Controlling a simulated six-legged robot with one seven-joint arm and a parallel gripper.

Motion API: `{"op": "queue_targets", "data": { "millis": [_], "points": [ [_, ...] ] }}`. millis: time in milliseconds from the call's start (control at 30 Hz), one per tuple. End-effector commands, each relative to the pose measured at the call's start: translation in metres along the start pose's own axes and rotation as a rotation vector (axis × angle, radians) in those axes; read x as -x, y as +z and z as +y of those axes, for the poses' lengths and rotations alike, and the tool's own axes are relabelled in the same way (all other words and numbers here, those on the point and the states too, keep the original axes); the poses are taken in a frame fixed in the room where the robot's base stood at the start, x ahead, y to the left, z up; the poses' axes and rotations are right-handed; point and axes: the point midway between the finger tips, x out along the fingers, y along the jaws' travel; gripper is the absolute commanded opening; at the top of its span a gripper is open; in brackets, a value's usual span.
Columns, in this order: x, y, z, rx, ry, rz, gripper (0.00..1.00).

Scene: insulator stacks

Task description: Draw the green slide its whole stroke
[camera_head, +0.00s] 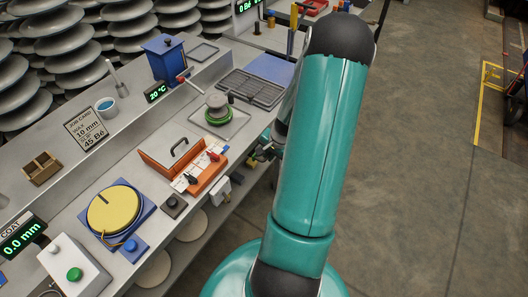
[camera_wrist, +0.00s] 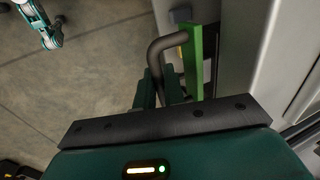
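The green slide (camera_wrist: 195,62) shows in the wrist view as a narrow upright green plate at the side of the pale bench. A dark grey bent bar handle (camera_wrist: 158,48) stands out from it. My gripper (camera_wrist: 160,85) has its teal fingers at the handle, one on each side of the bar. The palm hides the lower part, and I cannot tell whether the fingers press on the bar. In the head view my gripper (camera_head: 265,152) is at the bench's front edge, partly hidden by my arm, and the slide is not clearly visible.
A white box (camera_head: 219,190) hangs at the front edge. The floor (camera_head: 430,150) to the right is clear.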

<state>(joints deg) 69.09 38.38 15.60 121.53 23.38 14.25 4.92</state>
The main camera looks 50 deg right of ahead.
Motion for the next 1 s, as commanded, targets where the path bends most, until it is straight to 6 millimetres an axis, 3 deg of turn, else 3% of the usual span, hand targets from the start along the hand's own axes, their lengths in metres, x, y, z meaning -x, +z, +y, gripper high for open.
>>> {"op": "queue_targets", "data": {
  "millis": [167,1000],
  "points": [
    [0.001,0.000,0.003,-0.001,0.000,0.000,0.00],
    [0.019,0.000,0.060,-0.002,0.000,0.000,0.00]
  ]
}}
